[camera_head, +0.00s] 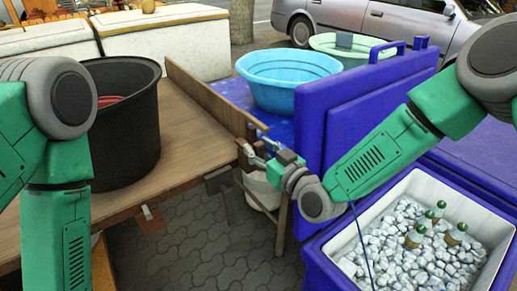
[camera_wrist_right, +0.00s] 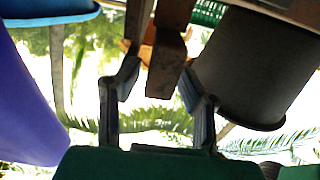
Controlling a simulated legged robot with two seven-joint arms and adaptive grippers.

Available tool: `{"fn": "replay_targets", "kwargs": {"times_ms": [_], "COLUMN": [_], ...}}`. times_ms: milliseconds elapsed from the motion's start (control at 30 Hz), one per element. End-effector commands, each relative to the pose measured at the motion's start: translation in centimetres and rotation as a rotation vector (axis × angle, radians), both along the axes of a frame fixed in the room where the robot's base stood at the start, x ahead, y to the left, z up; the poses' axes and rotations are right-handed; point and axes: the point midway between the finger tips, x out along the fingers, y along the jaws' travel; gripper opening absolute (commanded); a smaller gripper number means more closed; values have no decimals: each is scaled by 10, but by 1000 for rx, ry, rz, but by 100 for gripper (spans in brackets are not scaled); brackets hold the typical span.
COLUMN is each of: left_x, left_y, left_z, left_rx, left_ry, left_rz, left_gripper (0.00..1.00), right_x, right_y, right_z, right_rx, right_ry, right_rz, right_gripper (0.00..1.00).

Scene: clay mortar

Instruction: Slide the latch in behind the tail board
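The tail board (camera_head: 208,98) is a long brown plank standing along the right edge of the wooden cart bed. A small brown wooden piece at its near end looks like the latch (camera_head: 243,148). My right gripper (camera_head: 256,150) is at this end of the board, beside the latch. In the right wrist view a brown block, seemingly the latch (camera_wrist_right: 166,70), lies between my two spread fingers (camera_wrist_right: 160,78). The right finger is close to it or touching; a narrow gap shows at the left finger. My left arm shows at the left, but its gripper is out of view.
A black tub (camera_head: 125,140) stands on the cart bed (camera_head: 195,140). A blue upright lid (camera_head: 350,120) is just right of my right gripper. A cooler of ice (camera_head: 410,245) with green-capped bottles is at the lower right. A light blue basin (camera_head: 285,75) stands behind; a white bucket (camera_head: 262,190) is below.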

Motion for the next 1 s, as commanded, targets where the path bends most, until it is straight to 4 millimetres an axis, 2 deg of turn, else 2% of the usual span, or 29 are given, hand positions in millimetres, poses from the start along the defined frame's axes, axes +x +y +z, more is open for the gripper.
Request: {"fn": "replay_targets", "kwargs": {"times_ms": [233, 267, 333, 367, 567, 800, 1000], "left_x": [0, 0, 0, 0, 0, 0, 0], "left_y": [0, 0, 0, 0, 0, 0, 0], "left_z": [0, 0, 0, 0, -2, -13, -13], "left_rx": [0, 0, 0, 0, 0, 0, 0], "left_ry": [0, 0, 0, 0, 0, 0, 0], "left_rz": [0, 0, 0, 0, 0, 0, 0], "left_gripper": [0, 0, 0, 0, 0, 0, 0], "right_x": [1, 1, 0, 0, 3, 31, 35], "right_y": [1, 1, 1, 1, 3, 23, 25], "right_z": [0, 0, 0, 0, -1, -3, -1], "right_rx": [0, 0, 0, 0, 0, -1, 0], "right_ry": [1, 1, 1, 1, 0, -1, 2], "right_rz": [0, 0, 0, 0, 1, 0, 0], "right_gripper": [34, 27, 2, 0, 0, 0, 0]}}
